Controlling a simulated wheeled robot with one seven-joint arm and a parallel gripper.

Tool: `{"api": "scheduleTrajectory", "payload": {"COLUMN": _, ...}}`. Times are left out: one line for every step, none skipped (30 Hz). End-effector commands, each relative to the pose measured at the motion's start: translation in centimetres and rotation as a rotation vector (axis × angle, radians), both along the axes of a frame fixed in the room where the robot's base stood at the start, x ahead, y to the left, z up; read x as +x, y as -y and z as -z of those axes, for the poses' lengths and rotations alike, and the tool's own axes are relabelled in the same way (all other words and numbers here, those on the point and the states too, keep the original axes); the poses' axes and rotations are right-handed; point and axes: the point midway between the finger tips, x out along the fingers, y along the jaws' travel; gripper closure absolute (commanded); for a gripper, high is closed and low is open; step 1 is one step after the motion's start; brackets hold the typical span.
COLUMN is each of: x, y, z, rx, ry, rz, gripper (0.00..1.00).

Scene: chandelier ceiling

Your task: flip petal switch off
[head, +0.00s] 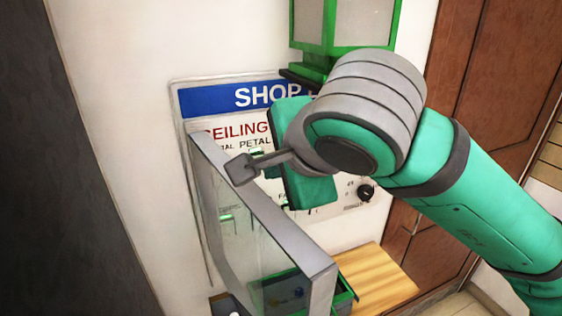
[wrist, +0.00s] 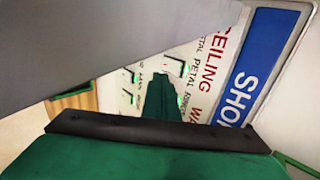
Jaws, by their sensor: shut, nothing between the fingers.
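A wall panel (head: 330,215) carries a blue SHOP header, a CEILING heading and a PETAL label. In the wrist view, a dark-framed switch (wrist: 175,68) with a green light sits beside the PETAL label and appears to be the petal switch; its setting is too small to tell. My gripper (wrist: 163,98) is shut and empty, its green fingers pointing at the panel close to that switch. I cannot tell whether they touch it. In the head view, the green gripper body (head: 305,190) hides part of the panel, and the fingertips are hidden.
A clear cover with a grey frame (head: 285,235) stands open, sticking out from the panel's left side near my gripper. More lit switches and a black knob (head: 365,191) share the panel. A green lantern (head: 345,25) is above; a wooden surface (head: 375,280) and green bin (head: 341,297) are below.

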Motion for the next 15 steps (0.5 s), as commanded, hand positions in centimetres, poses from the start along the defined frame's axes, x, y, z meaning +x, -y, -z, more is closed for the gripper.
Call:
{"api": "scheduleTrajectory", "payload": {"x": 0.7, "y": -0.3, "z": 0.7, "rx": 0.003, "ry": -0.003, "rz": -0.003, "gripper": 1.0}}
{"api": "scheduleTrajectory", "payload": {"x": 1.1, "y": -0.4, "z": 1.0, "rx": 0.003, "ry": -0.003, "rz": -0.002, "gripper": 1.0}}
{"api": "scheduleTrajectory", "payload": {"x": 1.6, "y": -0.6, "z": 1.4, "rx": 0.001, "ry": -0.003, "rz": -0.002, "gripper": 1.0}}
{"api": "scheduleTrajectory", "payload": {"x": 2.0, "y": -0.8, "z": 1.4, "rx": 0.001, "ry": -0.002, "rz": -0.002, "gripper": 1.0}}
{"api": "scheduleTrajectory", "payload": {"x": 2.5, "y": -0.9, "z": 1.2, "rx": 0.002, "ry": -0.001, "rz": -0.002, "gripper": 1.0}}
{"api": "scheduleTrajectory", "payload": {"x": 3.0, "y": -1.1, "z": 1.1, "rx": 0.003, "ry": -0.001, "rz": -0.002, "gripper": 1.0}}
{"api": "scheduleTrajectory", "payload": {"x": 3.4, "y": -1.2, "z": 1.1, "rx": 0.002, "ry": -0.001, "rz": -0.001, "gripper": 1.0}}
{"api": "scheduleTrajectory", "payload": {"x": 3.8, "y": -1.3, "z": 1.1, "rx": 0.002, "ry": -0.001, "rz": -0.001, "gripper": 1.0}}
{"api": "scheduleTrajectory", "payload": {"x": 4.2, "y": -1.4, "z": 1.0, "rx": 0.002, "ry": -0.001, "rz": -0.001, "gripper": 1.0}}
{"api": "scheduleTrajectory", "payload": {"x": 4.4, "y": -1.5, "z": 1.0, "rx": 0.002, "ry": -0.001, "rz": -0.001, "gripper": 1.0}}
{"api": "scheduleTrajectory", "payload": {"x": 4.6, "y": -1.6, "z": 1.0, "rx": 0.001, "ry": 0.0, "rz": -0.002, "gripper": 1.0}}
{"api": "scheduleTrajectory", "payload": {"x": 4.9, "y": -1.6, "z": 0.9, "rx": 0.001, "ry": 0.0, "rz": -0.002, "gripper": 1.0}}
{"api": "scheduleTrajectory", "payload": {"x": 5.0, "y": -1.7, "z": 0.9, "rx": 0.001, "ry": 0.0, "rz": -0.002, "gripper": 1.0}}
{"api": "scheduleTrajectory", "payload": {"x": 5.1, "y": -1.7, "z": 0.9, "rx": 0.001, "ry": 0.0, "rz": 0.0, "gripper": 1.0}}
{"api": "scheduleTrajectory", "payload": {"x": 5.3, "y": -1.7, "z": 0.9, "rx": 0.002, "ry": 0.001, "rz": 0.0, "gripper": 1.0}}
